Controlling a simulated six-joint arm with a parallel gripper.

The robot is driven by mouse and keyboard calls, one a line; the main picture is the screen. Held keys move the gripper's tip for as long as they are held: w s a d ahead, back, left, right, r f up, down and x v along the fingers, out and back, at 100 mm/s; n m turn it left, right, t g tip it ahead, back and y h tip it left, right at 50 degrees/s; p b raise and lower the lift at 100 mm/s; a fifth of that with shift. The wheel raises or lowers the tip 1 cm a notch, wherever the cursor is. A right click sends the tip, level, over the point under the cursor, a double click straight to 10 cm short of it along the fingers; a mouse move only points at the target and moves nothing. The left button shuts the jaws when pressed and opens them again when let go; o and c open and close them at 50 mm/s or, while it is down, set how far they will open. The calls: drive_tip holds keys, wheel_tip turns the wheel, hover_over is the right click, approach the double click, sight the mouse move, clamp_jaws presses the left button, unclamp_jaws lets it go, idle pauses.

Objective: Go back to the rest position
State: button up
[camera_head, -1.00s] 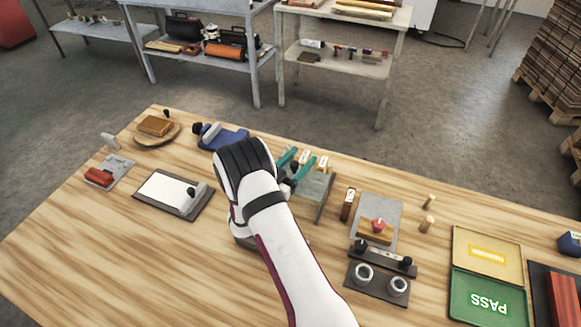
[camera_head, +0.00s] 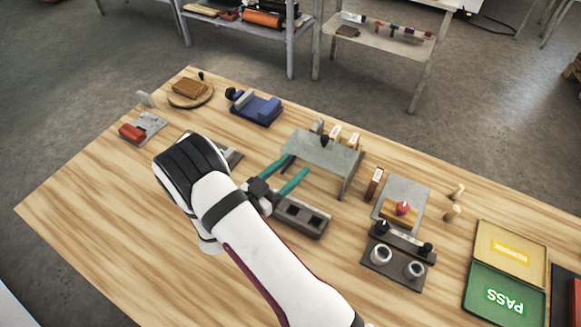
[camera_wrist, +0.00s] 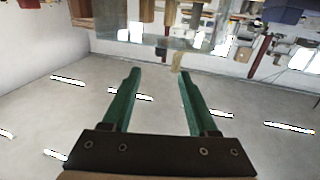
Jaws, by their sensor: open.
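My gripper (camera_head: 291,172) is open, with two green fingers spread apart and nothing between them. In the head view it is above the middle of the wooden table (camera_head: 130,230), in front of a small grey raised stand (camera_head: 322,152). A dark block with two square openings (camera_head: 300,216) sits just below and right of the fingers. In the wrist view the open fingers (camera_wrist: 160,90) point toward a pale surface with bright strips, with furniture along the upper edge.
A grey plate with a red-knobbed wooden block (camera_head: 402,209), a dark fixture with two rings (camera_head: 398,262) and a green PASS tray (camera_head: 500,296) stand to the right. The front left table is clear.

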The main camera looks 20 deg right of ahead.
drive_tip(key=w+a+r+y, duration=0.5)
drive_tip(key=w+y, duration=0.1)
drive_tip(key=y, duration=0.5)
drive_tip(key=s+a+r+n+g+y, duration=0.2)
drive_tip(key=s+a+r+n+y, duration=0.1)
drive_tip(key=s+a+r+y, duration=0.4)
drive_tip(key=s+d+n+g, duration=0.1)
drive_tip(key=s+d+g, duration=0.2)
drive_tip(key=s, duration=1)
drive_tip(key=s+d+n+g+h, duration=0.1)
drive_tip(key=s+d+n+g, duration=0.1)
drive_tip(key=s, duration=1.2)
drive_tip(key=d+g, duration=0.1)
drive_tip(key=g, duration=0.1)
drive_tip(key=shift+s+g, duration=0.2)
drive_tip(key=shift+g, duration=0.2)
